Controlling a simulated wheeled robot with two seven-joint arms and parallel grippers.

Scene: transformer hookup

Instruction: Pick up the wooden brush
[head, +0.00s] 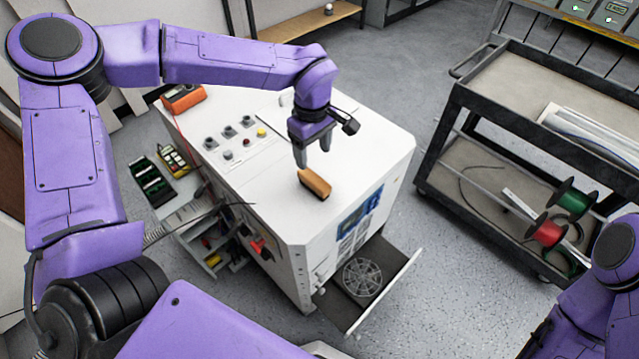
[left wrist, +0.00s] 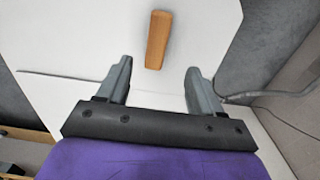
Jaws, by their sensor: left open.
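The wooden brush (head: 314,184) is a small tan-brown block with a dark underside. It lies on the white top of the transformer cabinet (head: 270,190), near its front right part. In the left wrist view the brush (left wrist: 158,40) lies ahead of the fingertips, between their lines, with its long side pointing roughly away from the gripper. My left gripper (head: 313,160) is open and empty, pointing down above the cabinet just behind the brush. Its two fingers also show apart in the left wrist view (left wrist: 158,75). My right gripper is out of view; only part of my right arm shows at lower right.
An orange meter (head: 183,97) sits on the cabinet's back left corner, with knobs and buttons (head: 240,135) near it. A dark cart (head: 520,130) with red (head: 548,232) and green wire spools stands at right. An open drawer (head: 372,290) juts out at the front.

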